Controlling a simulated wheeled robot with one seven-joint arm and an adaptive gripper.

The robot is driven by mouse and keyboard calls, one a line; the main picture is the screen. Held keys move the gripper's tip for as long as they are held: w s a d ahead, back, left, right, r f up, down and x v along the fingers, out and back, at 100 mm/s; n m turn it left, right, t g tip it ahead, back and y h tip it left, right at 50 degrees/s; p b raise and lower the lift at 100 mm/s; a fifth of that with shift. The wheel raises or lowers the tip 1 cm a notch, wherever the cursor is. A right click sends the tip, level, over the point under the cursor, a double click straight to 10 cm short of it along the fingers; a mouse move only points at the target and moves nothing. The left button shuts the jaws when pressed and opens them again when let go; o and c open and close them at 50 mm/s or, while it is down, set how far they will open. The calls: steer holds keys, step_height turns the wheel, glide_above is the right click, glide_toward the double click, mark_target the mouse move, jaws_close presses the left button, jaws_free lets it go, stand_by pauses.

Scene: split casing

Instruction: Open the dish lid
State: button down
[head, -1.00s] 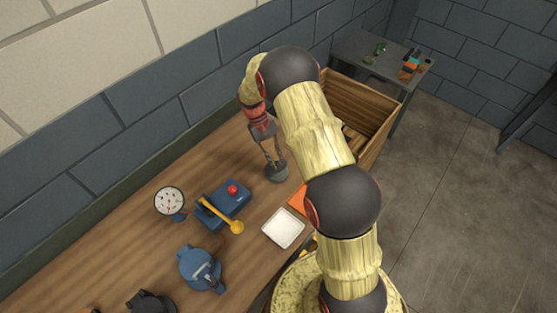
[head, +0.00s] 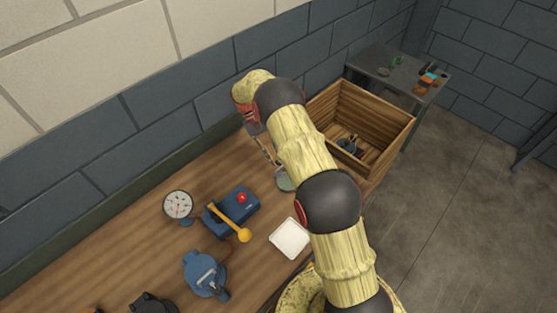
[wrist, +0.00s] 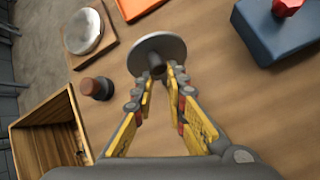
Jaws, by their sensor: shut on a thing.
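My gripper (wrist: 158,72) is shut on the short knob of a grey round lid (wrist: 172,46), with its yellow-padded fingers on either side. In the head view the lid (head: 285,183) shows as a pale grey-green disc below my fingers, over the wooden bench. What lies directly under the lid is hidden, and I cannot tell how high it is above the bench. A round silvery dish-like thing (wrist: 84,31) sits on a brown square board in the wrist view, apart from the lid. My arm hides it in the head view.
A dark cylinder with a brown top (wrist: 97,88) stands near the lid. A wooden crate (head: 388,118) is to the right. A blue box (head: 236,207) with a red button, a yellow lever, a dial (head: 178,205) and a white square tray (head: 290,238) are left and in front.

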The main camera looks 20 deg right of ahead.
steer(key=c, duration=2.6)
jaws_free()
steer(key=shift+w+a+f, duration=0.15)
steer(key=shift+a+f, duration=0.25)
steer(key=shift+f, duration=0.1)
steer(key=shift+o, duration=0.5)
steer(key=shift+a+r, duration=0.15)
steer(key=shift+o, duration=1.3)
steer(key=shift+r, duration=0.1)
steer(key=o, duration=0.5)
steer(key=shift+d, duration=0.25)
steer(key=shift+r, duration=0.1)
steer(key=v, duration=1.1)
steer(key=shift+w+a+r, duration=0.1)
steer(key=shift+w+r, duration=0.1)
steer(key=shift+r, duration=0.15)
